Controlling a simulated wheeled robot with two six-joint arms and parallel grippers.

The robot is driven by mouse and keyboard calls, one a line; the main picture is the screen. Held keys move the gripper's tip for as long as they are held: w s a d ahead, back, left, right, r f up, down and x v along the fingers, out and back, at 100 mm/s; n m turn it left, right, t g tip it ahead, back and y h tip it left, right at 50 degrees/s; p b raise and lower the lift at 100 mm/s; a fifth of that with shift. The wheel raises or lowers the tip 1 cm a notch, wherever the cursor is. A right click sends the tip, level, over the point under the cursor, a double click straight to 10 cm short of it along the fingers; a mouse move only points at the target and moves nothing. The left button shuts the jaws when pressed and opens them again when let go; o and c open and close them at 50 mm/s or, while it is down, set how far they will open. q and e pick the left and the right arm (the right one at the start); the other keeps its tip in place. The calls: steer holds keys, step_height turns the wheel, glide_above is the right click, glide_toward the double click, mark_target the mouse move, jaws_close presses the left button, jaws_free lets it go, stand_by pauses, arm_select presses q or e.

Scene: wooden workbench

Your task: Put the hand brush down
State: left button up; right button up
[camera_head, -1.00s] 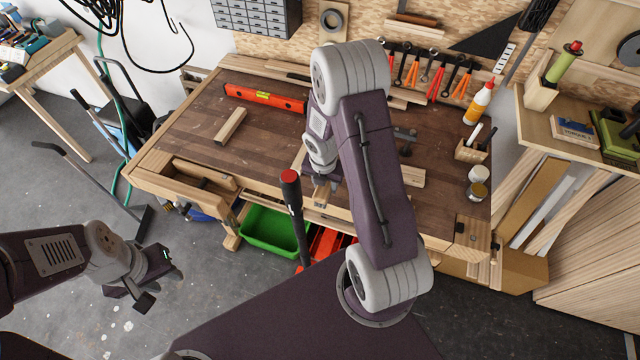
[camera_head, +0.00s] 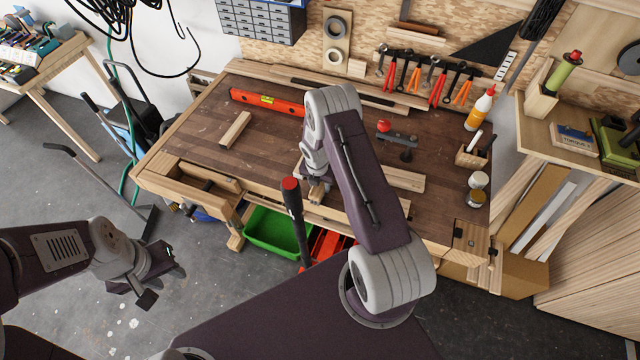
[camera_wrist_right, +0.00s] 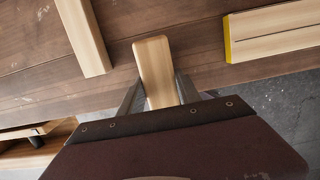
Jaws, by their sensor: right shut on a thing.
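My right gripper (camera_head: 317,186) is shut on the hand brush, low over the front edge of the workbench (camera_head: 270,137). In the right wrist view the brush's pale wooden handle (camera_wrist_right: 154,66) sticks out from between the two fingers (camera_wrist_right: 158,95), over the brown bench top. The bristles are hidden, and I cannot tell whether the brush touches the bench. My left gripper (camera_head: 160,276) is open and empty, over the grey floor left of the bench.
A wooden block (camera_head: 236,130) and an orange level (camera_head: 266,100) lie on the bench. A red-knobbed plane (camera_head: 398,138) and a pale board (camera_head: 403,179) lie right of my arm. A green bin (camera_head: 270,232) stands below the front edge.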

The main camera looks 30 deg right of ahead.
steer(key=shift+f, duration=0.1)
steer(key=o, duration=1.2)
steer(key=shift+a, duration=0.1)
steer(key=shift+r, duration=0.3)
step_height(320, 180, up, 12)
steer(key=s+a+b, duration=0.1)
steer(key=shift+a+f+b, duration=0.15)
steer(key=shift+f+b, duration=0.05)
steer(key=shift+b, duration=0.1)
steer(key=shift+s, duration=0.15)
